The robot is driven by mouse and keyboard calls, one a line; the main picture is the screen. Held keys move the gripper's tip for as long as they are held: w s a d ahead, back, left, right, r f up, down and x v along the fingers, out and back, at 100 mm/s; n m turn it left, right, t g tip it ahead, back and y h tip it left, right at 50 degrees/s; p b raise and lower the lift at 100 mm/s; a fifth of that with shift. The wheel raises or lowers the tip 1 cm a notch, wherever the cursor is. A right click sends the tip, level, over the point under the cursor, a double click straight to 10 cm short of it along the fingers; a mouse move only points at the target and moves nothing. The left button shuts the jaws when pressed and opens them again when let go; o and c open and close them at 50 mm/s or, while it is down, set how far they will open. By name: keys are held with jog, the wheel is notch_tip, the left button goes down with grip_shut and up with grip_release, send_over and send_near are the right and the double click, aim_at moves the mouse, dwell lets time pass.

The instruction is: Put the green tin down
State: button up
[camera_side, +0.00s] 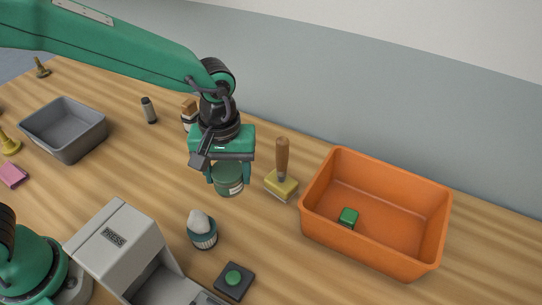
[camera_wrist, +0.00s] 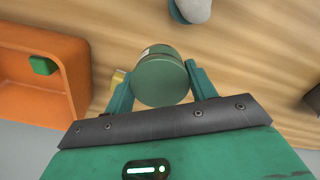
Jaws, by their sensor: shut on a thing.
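The green tin (camera_side: 229,180) is a short cylinder with a pale label patch. My gripper (camera_side: 229,184) is shut on it, one finger on each side. In the wrist view the tin (camera_wrist: 161,78) sits between the two fingers of my gripper (camera_wrist: 160,82), its round green end facing the camera. In the side view the tin appears upright over the wooden table (camera_side: 270,230). I cannot tell for sure whether its base touches the wood.
A brush with a wooden handle (camera_side: 282,160) stands right of the tin. An orange bin (camera_side: 375,164) holding a green cube (camera_side: 348,217) is farther right. A grey tray (camera_side: 66,150) is left.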

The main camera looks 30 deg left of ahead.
jog(key=a+n, duration=0.1)
jog(key=w+a+n, duration=0.2)
jog(key=a, duration=0.1)
jog(key=w+a+f, duration=0.4)
jog(key=w+a, duration=0.1)
jog(key=w+a+f, duration=0.3)
jog(key=shift+a, duration=0.2)
jog(key=shift+f, duration=2)
jog(key=shift+f, duration=0.15)
jog(key=o, duration=1.1)
jog(key=shift+c, duration=0.2)
